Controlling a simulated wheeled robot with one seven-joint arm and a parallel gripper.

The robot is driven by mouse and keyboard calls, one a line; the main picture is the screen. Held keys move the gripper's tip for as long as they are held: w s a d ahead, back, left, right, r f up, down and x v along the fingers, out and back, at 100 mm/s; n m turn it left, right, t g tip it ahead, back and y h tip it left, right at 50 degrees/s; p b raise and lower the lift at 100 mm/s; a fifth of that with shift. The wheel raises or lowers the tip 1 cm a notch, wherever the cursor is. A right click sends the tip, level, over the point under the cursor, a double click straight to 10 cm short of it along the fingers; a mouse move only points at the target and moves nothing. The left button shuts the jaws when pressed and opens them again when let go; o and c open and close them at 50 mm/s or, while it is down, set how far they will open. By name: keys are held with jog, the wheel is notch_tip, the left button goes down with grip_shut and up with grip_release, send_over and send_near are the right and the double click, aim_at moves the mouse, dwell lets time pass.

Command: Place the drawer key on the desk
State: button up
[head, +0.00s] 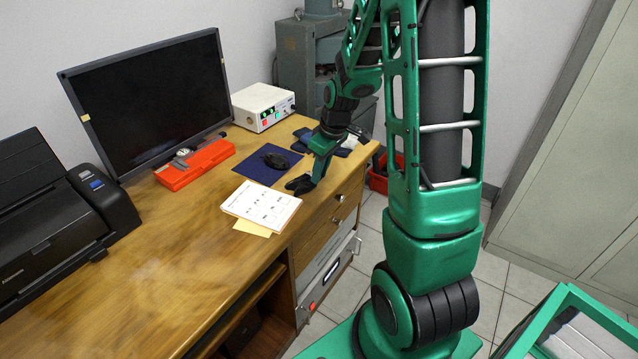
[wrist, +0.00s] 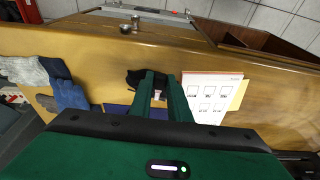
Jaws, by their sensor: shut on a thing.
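My gripper (head: 300,184) is low over the front right part of the wooden desk (head: 175,245), beside the stack of printed sheets. In the wrist view its green fingers (wrist: 160,84) are shut on a small pale piece, which seems to be the drawer key (wrist: 157,95). Most of the key is hidden by the fingers. A dark shape surrounds the fingertips, and I cannot tell whether the key touches the desk top.
Printed sheets (head: 262,206) lie left of my gripper. A red case (head: 195,165), monitor (head: 150,100) and printer (head: 60,200) stand farther left. Bare desk top lies front left. Drawers (head: 335,215) face right.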

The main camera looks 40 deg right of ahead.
aim_at(322, 177)
jog(key=shift+d+f, duration=0.15)
jog(key=shift+d, duration=0.1)
jog(key=shift+s+x, duration=0.2)
jog(key=shift+x, duration=0.8)
jog(key=shift+s+x, duration=0.2)
jog(key=shift+x, duration=0.75)
jog(key=shift+d+f, duration=0.15)
jog(key=shift+f, duration=0.3)
jog(key=o, duration=0.9)
jog(key=shift+r, duration=0.6)
jog(key=a+v, duration=0.1)
jog(key=v, duration=1)
jog(key=s+a+r+m, duration=0.1)
jog(key=s+r+m, duration=0.1)
jog(key=s, duration=0.6)
jog(key=s+a+r+m+g, duration=0.1)
jog(key=s+r+m, duration=0.1)
jog(key=s+m, duration=0.3)
jog(key=s+a+r+m+g, duration=0.1)
jog(key=s+r+m, duration=0.1)
jog(key=s, duration=1.1)
jog(key=shift+s+r+m+h, duration=0.15)
jog(key=shift+m+h, duration=0.15)
jog(key=shift+m, duration=0.4)
